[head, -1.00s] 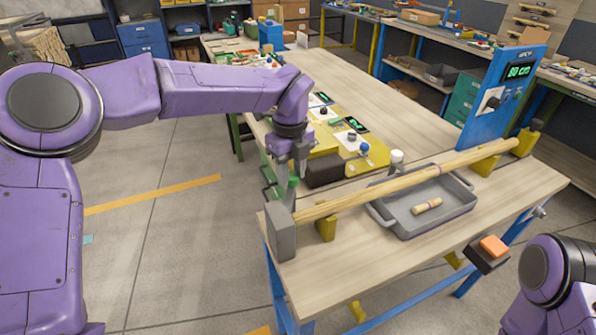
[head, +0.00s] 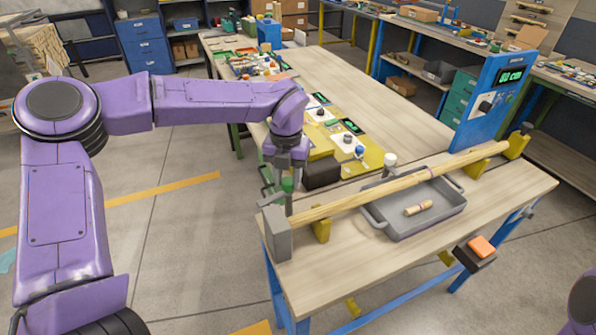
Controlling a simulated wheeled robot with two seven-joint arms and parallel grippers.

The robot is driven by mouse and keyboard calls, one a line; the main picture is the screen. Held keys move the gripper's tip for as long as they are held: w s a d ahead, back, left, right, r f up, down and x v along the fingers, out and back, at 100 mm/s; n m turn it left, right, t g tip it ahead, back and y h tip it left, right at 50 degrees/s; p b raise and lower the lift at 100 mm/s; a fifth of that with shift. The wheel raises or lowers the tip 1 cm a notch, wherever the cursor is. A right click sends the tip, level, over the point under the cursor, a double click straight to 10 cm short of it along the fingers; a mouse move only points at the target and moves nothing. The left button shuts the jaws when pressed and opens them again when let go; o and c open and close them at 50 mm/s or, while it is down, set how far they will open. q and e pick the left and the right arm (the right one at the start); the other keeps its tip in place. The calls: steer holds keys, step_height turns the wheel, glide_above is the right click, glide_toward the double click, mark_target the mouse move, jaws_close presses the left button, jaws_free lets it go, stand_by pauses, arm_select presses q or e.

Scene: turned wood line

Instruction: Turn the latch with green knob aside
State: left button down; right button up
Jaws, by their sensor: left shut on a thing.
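The latch's green knob (head: 287,184) shows between the fingers of my left gripper (head: 288,180), at the near left corner of the workbench. My left gripper points down and is shut on the knob. The latch's body is mostly hidden by the fingers and the grey end block (head: 277,236). I cannot tell how far the latch is turned. Only a purple piece of my right arm shows at the lower right edge; its gripper is out of view.
A long wooden rod (head: 390,188) lies on yellow supports beside the latch. A grey tray (head: 448,208) holding a short turned piece (head: 418,208) sits under it. A black block (head: 321,173) stands close to my gripper. A blue display post (head: 490,100) stands at the right.

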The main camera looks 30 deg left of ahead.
arm_select(q)
steer(key=shift+r+m+p, duration=0.15)
steer(key=shift+m+p, duration=0.3)
steer(key=shift+m, duration=0.35)
steer(key=shift+w, duration=0.1)
steer(key=c, duration=0.7)
jaws_free()
step_height(320, 180, up, 10)
steer(key=b, duration=0.2)
steer(key=shift+r, duration=0.2)
steer(key=shift+r, duration=0.1)
